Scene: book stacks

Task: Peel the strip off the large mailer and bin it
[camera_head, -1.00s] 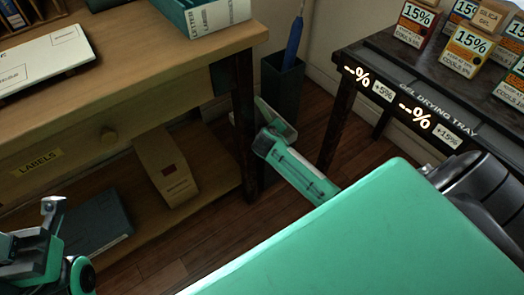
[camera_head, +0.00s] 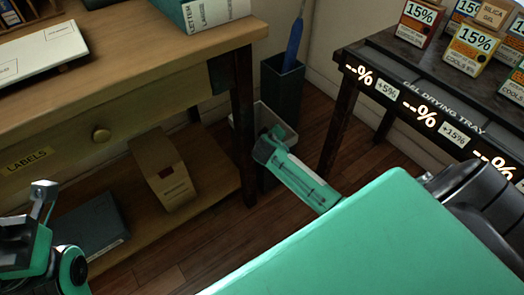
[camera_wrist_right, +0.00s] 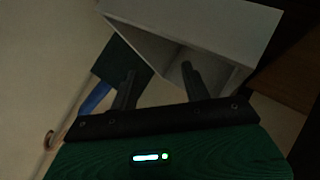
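A white printed mailer (camera_head: 40,50) lies on the desk at the upper left of the head view; I cannot make out a strip on it. A small pale grey bin (camera_head: 286,132) stands on the floor beside the desk leg. My right gripper (camera_head: 266,140) is at the bin, in front of its opening. In the right wrist view, my gripper (camera_wrist_right: 158,82) has its two fingers apart with nothing visible between them. The bin (camera_wrist_right: 215,25) is just beyond the fingertips; its contents are hidden. My left gripper (camera_head: 42,192) is at the left edge, its fingers only partly seen.
The desk (camera_head: 150,62) has a drawer and a lower shelf holding a tan box (camera_head: 162,172) and a dark flat box (camera_head: 92,228). A dark container (camera_head: 284,85) with a blue item stands behind the bin. A drying tray table (camera_head: 420,95) is at the right.

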